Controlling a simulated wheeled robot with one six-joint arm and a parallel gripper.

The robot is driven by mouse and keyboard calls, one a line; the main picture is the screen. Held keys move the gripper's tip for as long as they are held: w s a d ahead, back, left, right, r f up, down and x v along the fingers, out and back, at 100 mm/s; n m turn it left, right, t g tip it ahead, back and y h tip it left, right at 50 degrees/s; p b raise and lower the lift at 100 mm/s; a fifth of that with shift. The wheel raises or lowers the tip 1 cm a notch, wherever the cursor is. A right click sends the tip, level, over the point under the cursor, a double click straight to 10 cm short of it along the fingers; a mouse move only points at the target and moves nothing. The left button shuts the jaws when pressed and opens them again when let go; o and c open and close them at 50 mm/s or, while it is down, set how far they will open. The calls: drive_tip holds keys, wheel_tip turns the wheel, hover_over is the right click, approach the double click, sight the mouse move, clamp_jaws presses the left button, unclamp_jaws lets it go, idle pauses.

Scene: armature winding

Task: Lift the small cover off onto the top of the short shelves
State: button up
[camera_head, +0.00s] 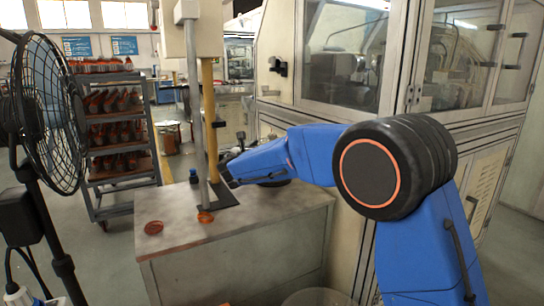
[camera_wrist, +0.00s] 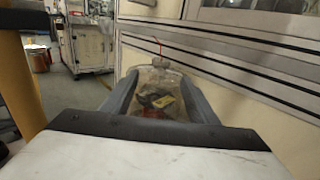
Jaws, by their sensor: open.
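My gripper (camera_wrist: 158,96) is open in the wrist view, with a dark finger on each side of the picture's middle. Between and beyond the fingers is a clear, jar-like thing (camera_wrist: 162,76) with a small knob at its top and red, yellow and dark items inside. It may be the small cover; I cannot tell whether the fingers touch it. In the head view my gripper (camera_head: 229,178) is over the back of a low grey cabinet (camera_head: 240,262), and the clear thing is not discernible. A rack of shelves (camera_head: 122,165) with orange-brown parts stands at the left; I cannot tell which are the short shelves.
Two orange-brown rings (camera_head: 153,228) (camera_head: 205,216) and a small dark bottle (camera_head: 194,176) are on the cabinet top. A grey post (camera_head: 196,110) and a yellow post (camera_head: 210,120) rise beside my gripper. A fan (camera_head: 45,115) stands left; a large glazed machine (camera_head: 345,60) stands behind.

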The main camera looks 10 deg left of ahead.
drive_tip(key=w, duration=0.3)
drive_tip(key=w+d, duration=0.1)
drive_tip(key=w, duration=0.3)
drive_tip(key=w+d, duration=0.1)
drive_tip(key=w, duration=0.3)
drive_tip(key=shift+w+d, duration=0.1)
drive_tip(key=shift+c, duration=0.4)
clamp_jaws()
